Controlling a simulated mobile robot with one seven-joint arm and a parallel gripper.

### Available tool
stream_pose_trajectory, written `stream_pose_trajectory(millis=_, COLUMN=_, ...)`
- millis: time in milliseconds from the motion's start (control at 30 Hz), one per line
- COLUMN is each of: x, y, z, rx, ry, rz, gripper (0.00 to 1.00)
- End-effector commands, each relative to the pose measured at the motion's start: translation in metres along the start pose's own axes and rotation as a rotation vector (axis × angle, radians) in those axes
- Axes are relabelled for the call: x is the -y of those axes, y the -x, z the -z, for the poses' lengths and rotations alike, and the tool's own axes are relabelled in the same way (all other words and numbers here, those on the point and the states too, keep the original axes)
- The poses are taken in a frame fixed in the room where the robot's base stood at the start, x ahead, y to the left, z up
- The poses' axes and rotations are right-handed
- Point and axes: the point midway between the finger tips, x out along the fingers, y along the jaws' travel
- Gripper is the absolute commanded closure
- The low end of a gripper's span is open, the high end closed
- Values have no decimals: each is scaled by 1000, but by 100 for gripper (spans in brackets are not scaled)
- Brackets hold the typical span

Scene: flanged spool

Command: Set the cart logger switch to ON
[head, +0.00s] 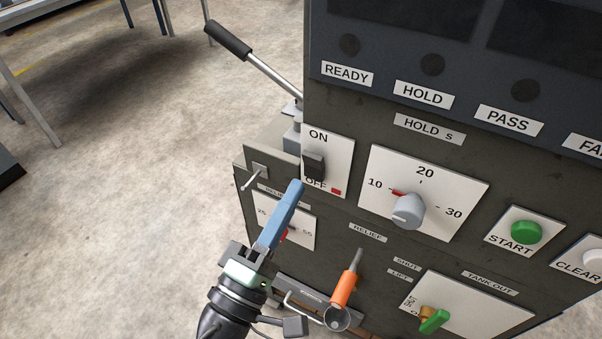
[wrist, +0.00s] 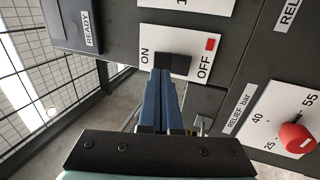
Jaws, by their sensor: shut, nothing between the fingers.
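A white plate (head: 341,150) marked ON at the top and OFF at the bottom carries a black switch (head: 314,166). No label reading cart logger is legible. My gripper (head: 296,186) is shut and empty, its blue fingers pointing up at the switch's lower left. In the wrist view the fingertips (wrist: 166,74) overlap the black switch (wrist: 180,64) and hide part of it; I cannot tell whether they touch.
A dial (head: 408,210) marked HOLD s is right of the switch. A black-gripped lever (head: 229,41) sticks out at upper left. Open floor lies left.

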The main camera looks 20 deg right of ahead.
Motion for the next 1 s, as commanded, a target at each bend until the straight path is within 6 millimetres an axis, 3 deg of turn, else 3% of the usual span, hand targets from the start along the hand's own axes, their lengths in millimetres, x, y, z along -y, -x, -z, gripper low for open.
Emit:
stream_pose_trajectory(millis=100, x=-1, y=-18, z=0, rx=2, ry=0, rz=-1, gripper=100)
stream_pose_trajectory(millis=300, x=0, y=-32, z=0, rx=0, ry=1, rz=0, gripper=100)
stream_pose_trajectory(millis=900, x=-9, y=-41, z=0, rx=1, ry=1, rz=62, gripper=100)
stream_pose_trajectory(millis=1000, x=-1, y=-38, z=0, rx=0, ry=1, rz=57, gripper=100)
